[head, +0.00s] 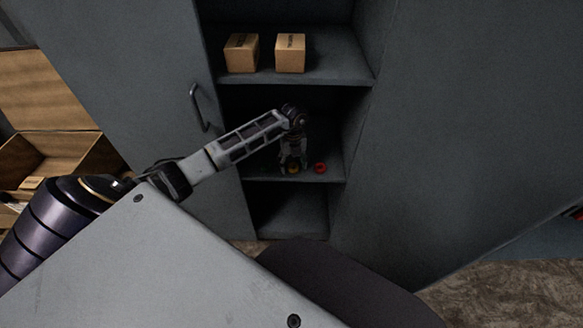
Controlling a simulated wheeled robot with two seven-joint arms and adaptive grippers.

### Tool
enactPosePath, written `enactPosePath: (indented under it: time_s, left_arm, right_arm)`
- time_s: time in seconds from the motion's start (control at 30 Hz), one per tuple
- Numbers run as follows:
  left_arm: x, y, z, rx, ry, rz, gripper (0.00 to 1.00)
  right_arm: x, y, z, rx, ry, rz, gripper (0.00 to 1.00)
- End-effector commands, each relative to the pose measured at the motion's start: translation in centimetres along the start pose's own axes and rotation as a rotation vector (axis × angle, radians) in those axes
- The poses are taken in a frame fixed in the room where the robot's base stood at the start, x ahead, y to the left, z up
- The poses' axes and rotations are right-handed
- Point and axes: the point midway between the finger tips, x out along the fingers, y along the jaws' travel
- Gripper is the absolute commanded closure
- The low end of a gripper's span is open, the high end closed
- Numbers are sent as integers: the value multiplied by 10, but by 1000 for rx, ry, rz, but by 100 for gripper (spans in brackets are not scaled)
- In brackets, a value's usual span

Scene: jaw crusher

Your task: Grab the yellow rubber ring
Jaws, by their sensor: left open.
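The yellow rubber ring (293,169) lies on the middle shelf (325,172) of a grey cabinet, partly hidden by my left gripper. My left gripper (293,165) points down into the shelf space, with its open fingertips right at the ring. I cannot tell whether the fingers touch it. A red ring-like object (320,168) lies on the same shelf, just right of my gripper. My right gripper is out of view.
Two cardboard boxes (241,53) (290,53) stand on the shelf above. The open cabinet door with a handle (200,107) is to the left. Open cardboard boxes (62,152) are at the far left. The lower compartment (290,212) looks empty.

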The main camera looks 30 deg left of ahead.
Motion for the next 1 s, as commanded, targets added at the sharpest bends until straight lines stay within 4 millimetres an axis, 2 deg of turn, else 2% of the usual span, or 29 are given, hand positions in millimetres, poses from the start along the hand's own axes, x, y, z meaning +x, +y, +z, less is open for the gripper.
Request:
enactPosePath:
  time_s: [0.53,0.87,1.0]
  left_arm:
    - [1,0,-1,0,1,0,39]
    - [1,0,-1,0,1,0,81]
    - [1,0,-1,0,1,0,82]
  right_arm:
    - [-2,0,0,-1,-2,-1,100]
    - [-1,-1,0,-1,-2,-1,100]
    - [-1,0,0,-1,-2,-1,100]
